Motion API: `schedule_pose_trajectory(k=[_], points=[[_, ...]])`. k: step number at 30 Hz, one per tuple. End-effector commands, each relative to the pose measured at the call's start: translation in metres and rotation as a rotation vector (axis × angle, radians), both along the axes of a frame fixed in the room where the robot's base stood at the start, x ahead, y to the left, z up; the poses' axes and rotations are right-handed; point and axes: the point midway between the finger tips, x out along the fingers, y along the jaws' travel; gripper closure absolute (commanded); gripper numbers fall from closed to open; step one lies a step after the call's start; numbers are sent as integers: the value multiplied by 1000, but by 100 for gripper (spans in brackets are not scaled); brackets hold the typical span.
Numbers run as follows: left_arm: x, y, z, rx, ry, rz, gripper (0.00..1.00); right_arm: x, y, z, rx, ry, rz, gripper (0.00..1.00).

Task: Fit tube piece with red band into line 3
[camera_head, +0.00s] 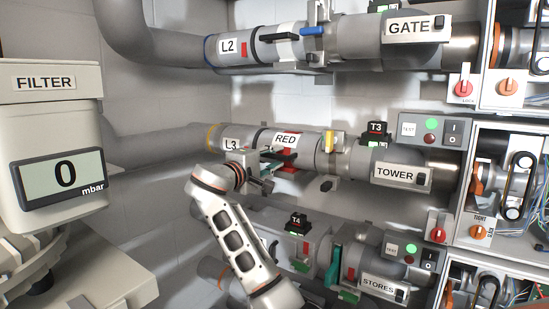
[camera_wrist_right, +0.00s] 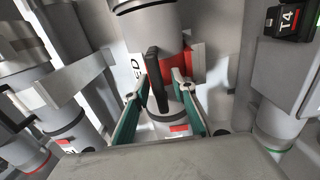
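The tube piece marked RED (camera_head: 303,147) sits in line 3, between the pipe stub labelled L3 (camera_head: 231,145) and the pipe on the T3 side. Red shows under its label, and its red band (camera_wrist_right: 194,62) and part of its label show in the right wrist view. My right gripper (camera_head: 268,173) is at the piece's near side. In the right wrist view, my right gripper (camera_wrist_right: 161,78) has its teal-padded fingers apart on either side of the piece's black handle (camera_wrist_right: 155,82), with a gap visible. My left gripper is not in view.
A yellow lever (camera_head: 329,141) stands at the piece's right end. Line L2 (camera_head: 228,47) runs above and the STORES line (camera_head: 378,287) below. The filter unit (camera_head: 48,140) at left reads 0 mbar. Control boxes (camera_head: 500,185) stand at right.

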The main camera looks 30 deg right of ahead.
Motion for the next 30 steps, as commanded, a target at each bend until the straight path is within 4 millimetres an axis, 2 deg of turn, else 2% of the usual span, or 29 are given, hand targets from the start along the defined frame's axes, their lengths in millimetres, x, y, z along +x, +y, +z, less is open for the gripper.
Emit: schedule_pose_trajectory(k=[10, 14, 24, 30], points=[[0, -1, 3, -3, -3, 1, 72, 0, 1, -1, 1, 1, 1, 71], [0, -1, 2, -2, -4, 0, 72, -3, 11, -1, 1, 1, 3, 71], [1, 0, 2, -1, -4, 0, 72, -28, 71, -2, 2, 1, 4, 71], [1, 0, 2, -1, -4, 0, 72, -41, 99, -2, 2, 1, 2, 71]])
